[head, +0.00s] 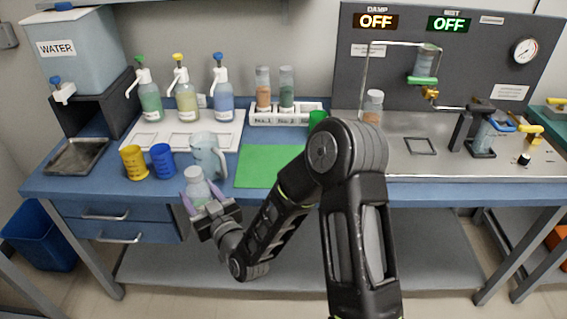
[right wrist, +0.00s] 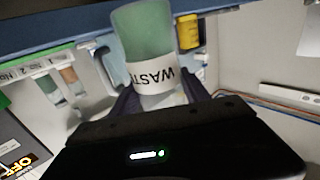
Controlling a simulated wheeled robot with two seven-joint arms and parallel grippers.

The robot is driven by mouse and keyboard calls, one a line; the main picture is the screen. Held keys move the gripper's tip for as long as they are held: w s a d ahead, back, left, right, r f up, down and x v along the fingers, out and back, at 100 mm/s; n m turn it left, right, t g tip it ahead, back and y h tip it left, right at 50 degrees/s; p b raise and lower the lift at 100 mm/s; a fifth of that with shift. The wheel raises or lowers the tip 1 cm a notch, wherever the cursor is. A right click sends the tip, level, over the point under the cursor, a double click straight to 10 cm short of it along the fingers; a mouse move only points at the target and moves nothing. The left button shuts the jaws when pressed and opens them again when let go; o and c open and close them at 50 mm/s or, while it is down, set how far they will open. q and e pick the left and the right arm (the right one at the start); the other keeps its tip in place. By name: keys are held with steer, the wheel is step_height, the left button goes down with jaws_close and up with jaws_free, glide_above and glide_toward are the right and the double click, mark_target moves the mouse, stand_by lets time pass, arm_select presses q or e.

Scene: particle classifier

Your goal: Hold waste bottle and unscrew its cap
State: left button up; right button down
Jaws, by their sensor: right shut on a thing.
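The waste bottle (head: 198,190) is clear with a pale top and stands about upright in front of the bench edge in the head view. My right gripper (head: 201,203) is shut on it, with one purple finger on each side. In the right wrist view the bottle (right wrist: 143,35) appears upside down, with green contents and a white label reading WASTE. The gripper fingers (right wrist: 163,100) flank it below the label there. The pale cap (head: 194,173) seems to be on top in the head view; its details are too small to tell. My left gripper is not in view.
A clear pitcher (head: 207,158), a blue cup (head: 163,160) and a yellow cup (head: 133,162) stand just behind the bottle. A green mat (head: 262,172) lies to the right. Pump bottles stand on a white tray (head: 222,142). Free space lies in front of the bench.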

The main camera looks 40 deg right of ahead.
steer(key=shift+a, duration=0.1)
steer(key=w+d+r+m+h+b, duration=0.1)
steer(key=d+r, duration=0.3)
steer(key=d, duration=0.5)
steer(key=w+d+r+m+g+h+b, duration=0.1)
steer(key=d+r+m+h+b, duration=0.1)
steer(key=d, duration=0.8)
steer(key=w+d+r+m+g+h+b, duration=0.1)
steer(key=d+r+h, duration=0.4)
steer(key=d, duration=0.5)
steer(key=shift+w+d+r+m+b, duration=0.3)
steer(key=shift+w+m+b, duration=0.2)
steer(key=shift+m+b, duration=0.3)
step_height(320, 180, down, 6)
steer(key=shift+f, duration=0.15)
steer(key=shift+a, duration=0.1)
